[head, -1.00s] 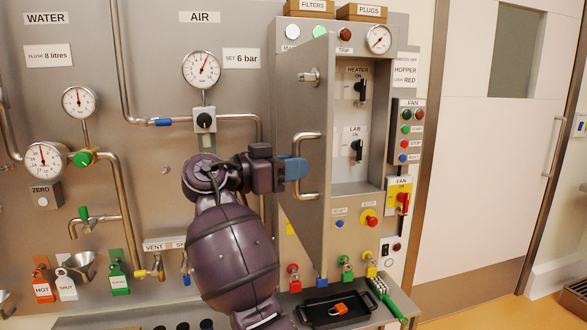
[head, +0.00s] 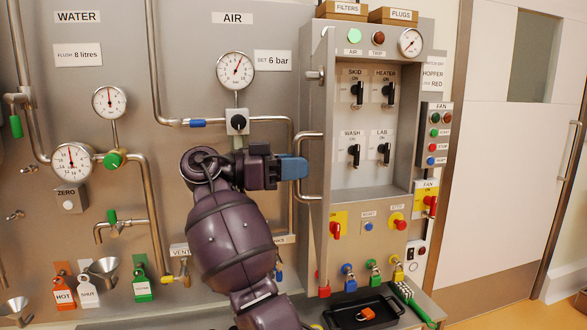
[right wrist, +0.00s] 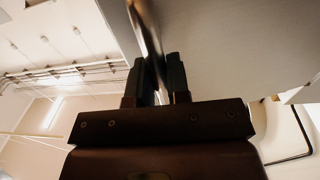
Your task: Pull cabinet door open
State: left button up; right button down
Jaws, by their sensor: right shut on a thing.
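The cabinet door (head: 318,115) stands swung out from the cabinet (head: 372,182) and is seen nearly edge-on in the head view. Its metal bar handle (head: 306,136) is on the left-facing side. My right gripper (head: 300,168) is shut on the handle, its blue fingers around the upright bar. In the right wrist view, the two dark fingers (right wrist: 157,85) close on the bar (right wrist: 147,35), with a broad grey panel to the right. Inside the cabinet, several black switches show, labelled SKID, HEATER, WASH and LAB. My left gripper is not in view.
A black tray (head: 345,318) with an orange padlock (head: 367,314) and a green brush (head: 414,300) lie below the cabinet. Gauges, pipes and valves cover the wall panel to the left. Coloured knobs sit below the door. A white room door (head: 515,150) is at right.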

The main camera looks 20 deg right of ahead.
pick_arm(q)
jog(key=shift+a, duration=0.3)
pick_arm(e)
jog(key=shift+w+a+r, duration=0.2)
jog(key=shift+r, duration=0.05)
jog(key=c, duration=1.1)
grip_release()
jog(key=shift+d+f, duration=0.1)
jog(key=shift+f, duration=0.1)
pick_arm(q)
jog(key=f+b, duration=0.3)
jog(key=b, duration=0.1)
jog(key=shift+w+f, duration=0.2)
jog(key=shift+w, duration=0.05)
pick_arm(e)
jog(key=v, duration=1.1)
